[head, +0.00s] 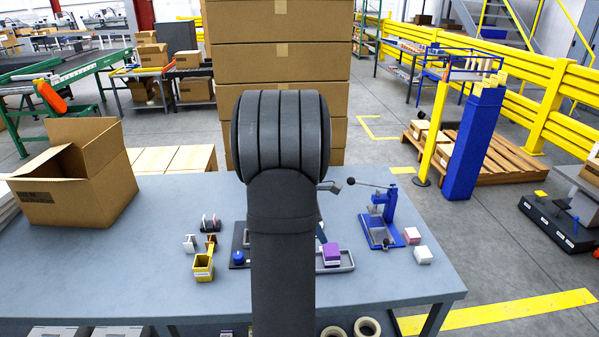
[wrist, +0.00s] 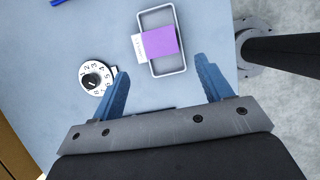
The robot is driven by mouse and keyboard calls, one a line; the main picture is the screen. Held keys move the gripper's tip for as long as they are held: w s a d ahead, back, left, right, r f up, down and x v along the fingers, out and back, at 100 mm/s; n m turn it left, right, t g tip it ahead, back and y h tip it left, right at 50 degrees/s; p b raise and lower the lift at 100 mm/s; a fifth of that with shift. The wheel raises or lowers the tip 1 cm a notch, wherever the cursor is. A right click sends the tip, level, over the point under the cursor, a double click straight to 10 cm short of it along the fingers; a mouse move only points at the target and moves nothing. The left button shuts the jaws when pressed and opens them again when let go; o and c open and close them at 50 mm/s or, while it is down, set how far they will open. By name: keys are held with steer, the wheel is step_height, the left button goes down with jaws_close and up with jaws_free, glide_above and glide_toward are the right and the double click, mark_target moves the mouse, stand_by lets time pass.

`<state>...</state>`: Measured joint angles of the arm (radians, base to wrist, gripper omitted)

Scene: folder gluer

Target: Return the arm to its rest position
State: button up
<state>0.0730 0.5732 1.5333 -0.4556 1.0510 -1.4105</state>
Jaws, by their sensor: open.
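My gripper (wrist: 160,70) shows in the wrist view with its two blue fingers spread apart and nothing between them. It is above the blue-grey table (wrist: 45,55). A light grey tray (wrist: 153,72) with a purple block (wrist: 160,42) and a white piece lies beyond the fingertips. A white numbered dial (wrist: 107,70) with a black knob is beside the left finger. In the head view my dark arm stands over the middle of the table and hides most of the gripper. The purple block (head: 331,251) shows just right of the arm, in its tray (head: 347,265).
An open cardboard box (head: 75,180) stands at the table's left. A yellow holder (head: 203,268) and small parts lie left of the arm. Tall stacked boxes (head: 280,55) rise behind. The table's front left is clear.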

mark_target(331, 249)
steer(key=x, duration=1.1)
steer(key=shift+f, duration=0.2)
step_height(331, 249, up, 2)
steer(key=shift+r, duration=1)
